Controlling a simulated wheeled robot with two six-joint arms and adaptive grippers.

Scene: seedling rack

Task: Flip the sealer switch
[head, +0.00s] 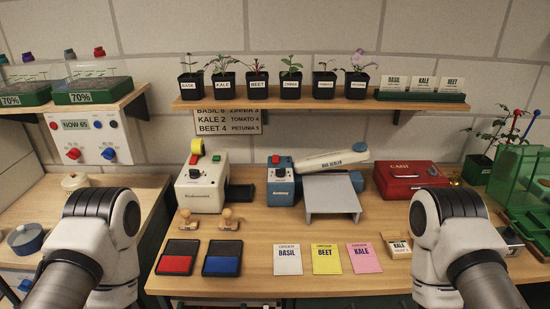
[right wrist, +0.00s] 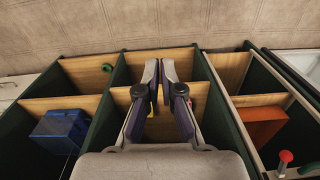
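The bag sealer (head: 332,160) stands at the middle back of the bench in the head view. It has a long white bar lettered as a bag sealer, a blue body at its right end and a grey platform (head: 331,193) in front. I cannot make out its switch. My right gripper (right wrist: 161,64) shows in the right wrist view, with a narrow gap between its fingers and nothing held. It hangs over divided compartments, away from the sealer. My left gripper is out of the head view; only its arm shows at lower left.
A blue device (head: 281,187) stands left of the sealer and a red cash box (head: 405,179) right of it. Ink pads (head: 222,258) and several seed packets lie in front. A plant shelf (head: 318,103) hangs above. A blue box (right wrist: 60,130) sits in a compartment.

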